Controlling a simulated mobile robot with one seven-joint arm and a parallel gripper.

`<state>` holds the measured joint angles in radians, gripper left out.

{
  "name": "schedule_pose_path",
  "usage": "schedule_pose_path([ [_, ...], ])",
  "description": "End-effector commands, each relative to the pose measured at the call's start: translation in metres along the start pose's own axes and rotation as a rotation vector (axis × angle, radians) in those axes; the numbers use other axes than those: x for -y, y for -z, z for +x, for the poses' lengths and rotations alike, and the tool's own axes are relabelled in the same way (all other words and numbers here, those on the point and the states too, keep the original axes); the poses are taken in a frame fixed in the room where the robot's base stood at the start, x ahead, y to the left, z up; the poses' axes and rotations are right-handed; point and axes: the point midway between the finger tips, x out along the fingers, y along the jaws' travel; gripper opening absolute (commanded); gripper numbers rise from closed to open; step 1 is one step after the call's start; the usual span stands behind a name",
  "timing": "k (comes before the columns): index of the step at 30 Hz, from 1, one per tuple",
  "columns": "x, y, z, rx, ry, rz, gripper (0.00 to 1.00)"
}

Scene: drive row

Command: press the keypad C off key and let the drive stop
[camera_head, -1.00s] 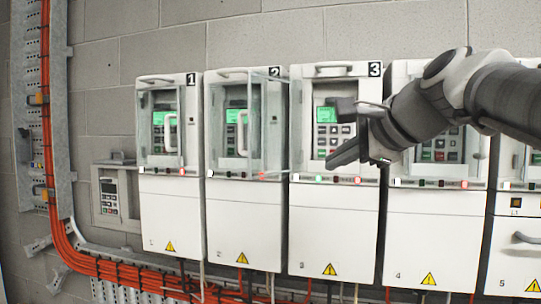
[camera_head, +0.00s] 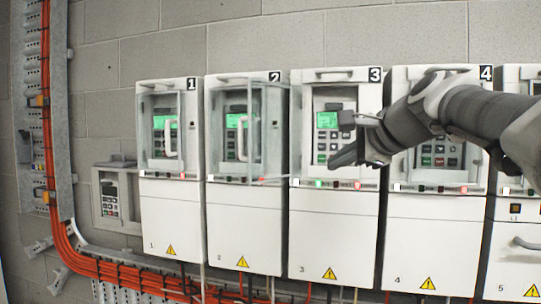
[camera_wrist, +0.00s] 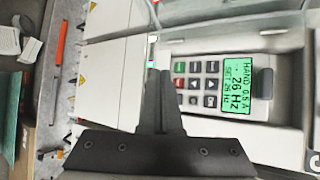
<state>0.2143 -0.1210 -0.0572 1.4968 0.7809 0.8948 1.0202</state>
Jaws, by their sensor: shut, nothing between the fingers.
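My gripper (camera_head: 338,157) is shut and empty, in front of drive 3's keypad panel (camera_head: 330,132) in the head view. In the wrist view, the closed fingertips (camera_wrist: 158,76) are just left of the grey keypad (camera_wrist: 222,88), whose picture is turned sideways. Its lit green display (camera_wrist: 238,88) reads HAND, 0.5 A, 26 Hz. The column of keys nearest the fingers includes a green key (camera_wrist: 180,67) and a red key (camera_wrist: 179,83). Contact with a key cannot be told. Drive 3's green lamp (camera_head: 318,184) is lit. No letter C is clearly readable on the keypad.
Drives 1 (camera_head: 171,220) and 2 (camera_head: 243,225) have clear covers with handles over their keypads. Drive 4 (camera_head: 433,235) stands close on the right, partly behind my arm. A small wall keypad box (camera_head: 115,198) and orange cables (camera_head: 120,272) are at left.

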Motion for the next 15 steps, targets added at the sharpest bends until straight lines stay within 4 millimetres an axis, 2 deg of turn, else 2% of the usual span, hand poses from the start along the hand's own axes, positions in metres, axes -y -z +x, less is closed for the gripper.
schedule_pose_path([
  [7,0.013,0.011,0.016,0.0,0.0,0.0,0.0],
  [15,0.014,0.013,0.019,0.0,0.001,0.0,0.0],
])
